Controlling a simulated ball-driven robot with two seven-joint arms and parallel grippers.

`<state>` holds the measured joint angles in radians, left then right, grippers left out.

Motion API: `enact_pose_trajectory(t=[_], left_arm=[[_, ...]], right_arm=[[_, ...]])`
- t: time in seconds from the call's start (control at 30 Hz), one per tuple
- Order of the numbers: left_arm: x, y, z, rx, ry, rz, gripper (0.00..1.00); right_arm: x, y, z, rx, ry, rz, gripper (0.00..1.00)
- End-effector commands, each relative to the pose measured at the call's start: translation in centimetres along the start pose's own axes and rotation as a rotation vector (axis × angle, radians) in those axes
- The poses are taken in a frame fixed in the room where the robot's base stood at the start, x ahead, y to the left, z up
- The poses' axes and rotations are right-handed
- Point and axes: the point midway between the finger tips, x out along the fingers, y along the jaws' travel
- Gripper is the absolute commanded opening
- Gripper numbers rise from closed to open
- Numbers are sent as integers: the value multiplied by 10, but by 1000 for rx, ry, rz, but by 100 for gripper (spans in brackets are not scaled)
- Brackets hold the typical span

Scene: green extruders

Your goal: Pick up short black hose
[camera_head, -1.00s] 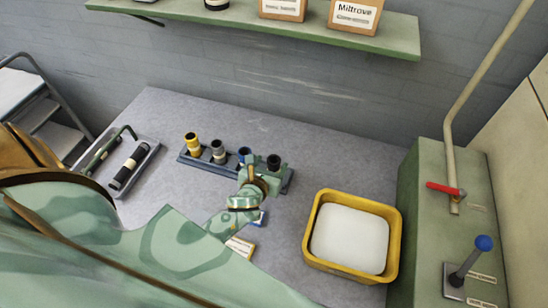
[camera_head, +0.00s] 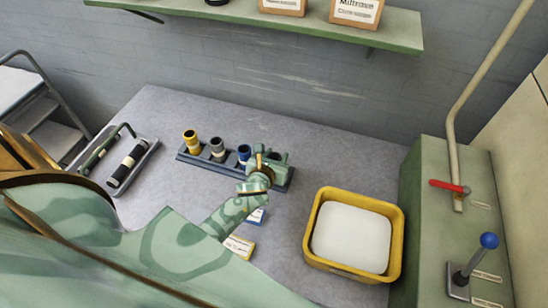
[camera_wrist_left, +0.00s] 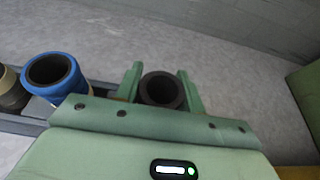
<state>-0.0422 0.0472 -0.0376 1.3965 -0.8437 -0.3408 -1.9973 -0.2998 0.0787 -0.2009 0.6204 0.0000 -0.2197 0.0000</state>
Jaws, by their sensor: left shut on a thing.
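The short black hose (camera_wrist_left: 161,90) stands upright in the left wrist view, its open end facing the camera between two green fingers. My left gripper (camera_wrist_left: 160,84) is shut on it, with one finger on each side. In the head view my left gripper (camera_head: 277,159) is at the right end of the dark rack (camera_head: 222,171) and hides most of the black hose. Whether the hose's foot still sits in the rack is hidden. My right gripper is not in view.
Yellow (camera_head: 191,142), grey (camera_head: 218,149) and blue (camera_head: 244,153) hoses stand left of the gripper. A yellow bin (camera_head: 395,245) with a white inside stands to the right. A grey tray (camera_head: 150,158) holds dark parts at left. The table behind the rack is clear.

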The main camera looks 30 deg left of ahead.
Motion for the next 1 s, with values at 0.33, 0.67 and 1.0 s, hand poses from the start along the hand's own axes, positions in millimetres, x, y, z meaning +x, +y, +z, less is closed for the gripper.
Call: enact_pose_trajectory(t=[0.33, 0.67, 1.0], left_arm=[[-6, 1, 16, 3, -3, 0, 10], [-78, 10, 68, 3, -2, -1, 10], [-160, 26, 67, 2, 1, 0, 10]], right_arm=[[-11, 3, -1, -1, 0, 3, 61], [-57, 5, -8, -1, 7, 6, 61], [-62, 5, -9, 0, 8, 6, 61]])
